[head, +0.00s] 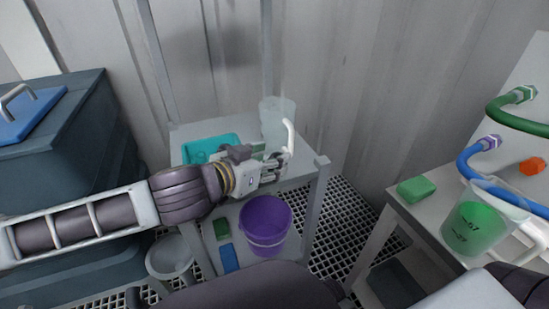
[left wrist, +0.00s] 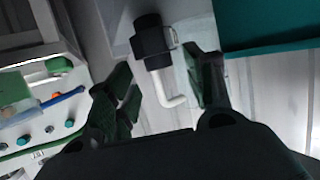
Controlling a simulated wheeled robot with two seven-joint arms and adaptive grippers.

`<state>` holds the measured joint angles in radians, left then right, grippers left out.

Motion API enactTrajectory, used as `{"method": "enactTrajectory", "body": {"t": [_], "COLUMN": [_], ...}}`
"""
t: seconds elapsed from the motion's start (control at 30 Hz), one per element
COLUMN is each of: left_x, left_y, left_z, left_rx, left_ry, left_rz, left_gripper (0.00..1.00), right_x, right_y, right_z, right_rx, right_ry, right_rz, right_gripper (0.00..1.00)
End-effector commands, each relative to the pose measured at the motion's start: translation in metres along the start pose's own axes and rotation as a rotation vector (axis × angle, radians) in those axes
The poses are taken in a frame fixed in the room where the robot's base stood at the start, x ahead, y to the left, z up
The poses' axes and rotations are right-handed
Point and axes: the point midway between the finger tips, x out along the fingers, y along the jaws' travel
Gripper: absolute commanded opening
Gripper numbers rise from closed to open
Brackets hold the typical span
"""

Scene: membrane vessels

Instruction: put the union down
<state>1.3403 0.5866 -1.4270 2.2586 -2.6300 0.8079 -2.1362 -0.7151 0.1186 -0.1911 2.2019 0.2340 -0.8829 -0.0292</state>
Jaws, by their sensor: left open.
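My left gripper (head: 276,166) is over the small grey table, near its right side, with its fingers apart. In the left wrist view the two dark fingers of the left gripper (left wrist: 158,75) stand wide apart. A black cylindrical fitting, which looks like the union (left wrist: 152,42), shows between and beyond the fingertips, with a white bent tube (left wrist: 170,98) at its end. I see no finger closed on it. In the head view the white tube (head: 289,134) rises beside the gripper, and the black fitting is hidden or too small to tell. My right gripper is not in view.
A teal tray (head: 207,140) lies on the small table (head: 303,174), with a translucent jug (head: 277,114) behind my gripper. A purple bucket (head: 265,226) stands below. On the right table are a green sponge (head: 416,189) and a beaker of green liquid (head: 474,226).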

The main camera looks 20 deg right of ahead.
Motion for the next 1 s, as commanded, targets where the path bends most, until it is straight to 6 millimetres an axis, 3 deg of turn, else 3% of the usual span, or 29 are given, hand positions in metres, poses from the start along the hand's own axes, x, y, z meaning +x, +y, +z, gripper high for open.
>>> {"method": "enactTrajectory", "body": {"t": [0.7, 1.0], "left_x": [-0.069, -0.083], "left_y": [-0.001, 0.0], "left_z": [0.0, 0.0], "left_rx": [0.0, 0.001], "left_ry": [0.001, 0.001], "left_rz": [-0.002, 0.0], "left_gripper": [0.53, 0.53], "right_x": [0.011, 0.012], "right_y": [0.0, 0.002], "right_z": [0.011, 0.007], "right_rx": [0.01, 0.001], "right_ry": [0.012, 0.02], "right_rz": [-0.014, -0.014], "right_gripper": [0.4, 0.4]}}
